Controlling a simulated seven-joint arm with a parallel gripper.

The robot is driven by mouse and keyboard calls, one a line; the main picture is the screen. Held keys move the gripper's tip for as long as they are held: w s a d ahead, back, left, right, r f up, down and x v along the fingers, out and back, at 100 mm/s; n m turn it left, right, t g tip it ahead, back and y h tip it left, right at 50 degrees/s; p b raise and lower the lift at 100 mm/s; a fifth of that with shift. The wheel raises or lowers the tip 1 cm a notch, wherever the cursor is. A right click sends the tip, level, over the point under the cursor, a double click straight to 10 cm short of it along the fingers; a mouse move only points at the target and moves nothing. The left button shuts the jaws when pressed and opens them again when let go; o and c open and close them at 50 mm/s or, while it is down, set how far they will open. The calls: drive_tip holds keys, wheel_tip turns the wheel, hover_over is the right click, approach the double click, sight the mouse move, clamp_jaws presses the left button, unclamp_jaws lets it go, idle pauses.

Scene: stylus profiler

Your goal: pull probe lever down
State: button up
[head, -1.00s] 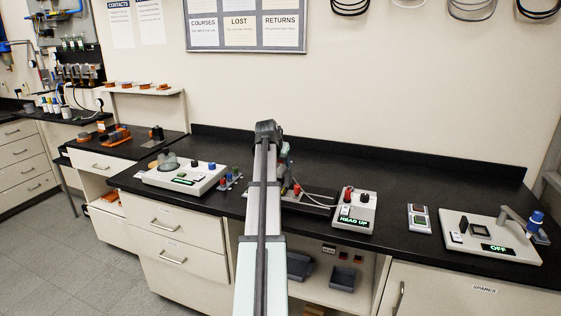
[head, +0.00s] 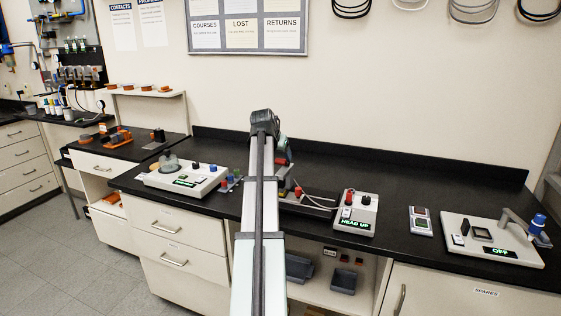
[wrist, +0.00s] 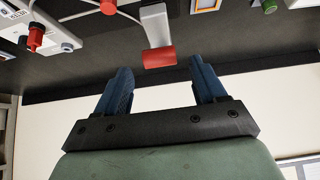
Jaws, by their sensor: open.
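A red cylindrical grip (wrist: 159,57) on the end of a pale grey bar (wrist: 154,22) shows in the wrist view; it looks like the probe lever. My gripper (wrist: 159,73) is open, its blue fingers apart to either side and just short of the red grip. Nothing is between the fingers. In the head view my arm hides most of the profiler; a small red part (head: 283,161) shows just right of my arm, and a red knob (head: 297,191) lies lower down by pale cables.
The control box (head: 354,213) reading "HEAD UP" stands right of my arm. Further right are a small two-window device (head: 420,220) and a box (head: 480,245) reading "OFF". Another instrument (head: 180,178) stands at left. Black counter behind is clear.

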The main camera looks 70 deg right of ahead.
drive_tip(key=v, duration=0.7)
drive_tip(key=shift+r, duration=0.2)
drive_tip(key=shift+a, duration=0.15)
drive_tip(key=shift+r, duration=0.15)
drive_tip(key=shift+c, duration=0.8)
drive_tip(key=shift+y, duration=0.7)
drive_tip(key=d+r, duration=0.1)
drive_tip(key=r, duration=0.1)
drive_tip(key=d+r, duration=0.1)
drive_tip(key=r, duration=0.1)
drive_tip(key=d+r, duration=0.1)
drive_tip(key=r, duration=0.1)
drive_tip(key=shift+w+r, duration=0.1)
drive_tip(key=c, duration=0.6)
drive_tip(key=shift+c, duration=0.7)
drive_tip(key=shift+d+f, duration=0.1)
drive_tip(key=shift+f, duration=0.2)
drive_tip(key=shift+c, duration=0.8)
drive_tip(key=x, duration=0.8)
drive_tip(key=shift+f, duration=0.2)
clamp_jaws()
wheel_tip(320, 180, down, 3)
drive_tip(key=shift+f, duration=0.1)
drive_tip(key=shift+a+f, duration=0.3)
drive_tip(key=shift+f, duration=0.3)
